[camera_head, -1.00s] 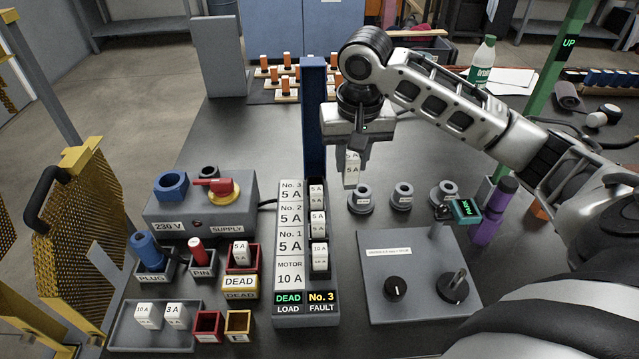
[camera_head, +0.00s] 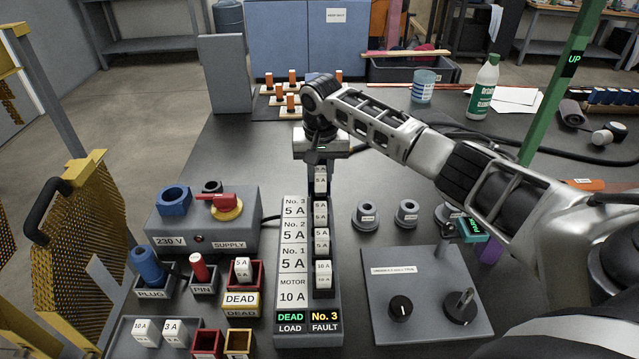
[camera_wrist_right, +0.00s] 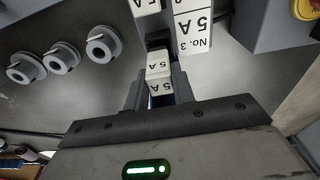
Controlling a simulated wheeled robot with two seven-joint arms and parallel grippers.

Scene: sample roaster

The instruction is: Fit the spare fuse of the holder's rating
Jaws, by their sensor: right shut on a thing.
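My right gripper (camera_head: 320,172) is shut on a white 5 A fuse carrier (camera_head: 320,182), upright at the far end of the fuse board (camera_head: 292,262), by the No. 3 row. The held carrier (camera_wrist_right: 159,75) also shows in the right wrist view, beside a dark gap in the board. I cannot tell whether it is seated. Two 5 A carriers and a 10 A carrier (camera_head: 323,274) stand in the nearer positions. The board's displays read DEAD and No. 3 FAULT. Another 5 A carrier (camera_head: 242,269) sits in a red bin. My left gripper is not in view.
A tray (camera_head: 150,350) holds 10 A and 3 A carriers at front left. The supply box (camera_head: 200,232) with its red switch stands left of the board. Round sockets (camera_head: 367,217) and a grey panel (camera_head: 425,300) are on the right. A yellow mesh guard (camera_head: 80,245) is far left.

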